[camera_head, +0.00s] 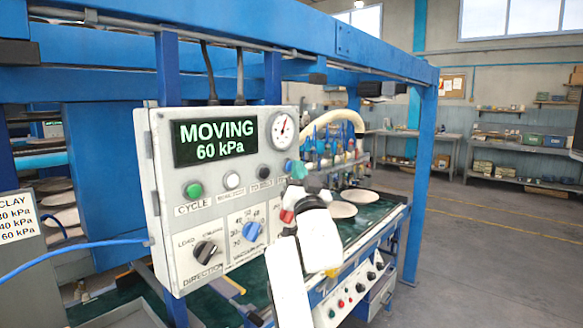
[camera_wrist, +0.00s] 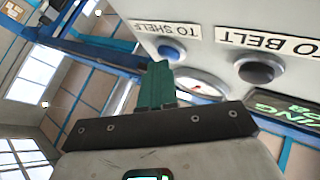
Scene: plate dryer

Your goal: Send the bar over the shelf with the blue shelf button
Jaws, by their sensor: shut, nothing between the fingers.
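The control panel (camera_head: 170,240) has a lit display (camera_head: 214,140) reading "MOVING 60 kPa". The blue shelf button (camera_wrist: 169,52) is under the "TO SHELF" label, upside down in the wrist view; in the head view it shows at the panel's right side (camera_head: 288,165). My gripper (camera_head: 299,169) is shut and empty, its green fingertips (camera_wrist: 159,68) right by the blue button. I cannot tell whether they touch it. The bar with suction cups and hoses (camera_head: 335,150) is behind the panel's right side, partly hidden by my arm.
The dark "TO BELT" button (camera_wrist: 257,70) sits beside the blue one. A pressure gauge (camera_head: 281,129), a green cycle button (camera_head: 194,190) and two knobs share the panel. Pale plates (camera_head: 360,196) lie on the green belt. Blue frame posts (camera_head: 421,190) stand around.

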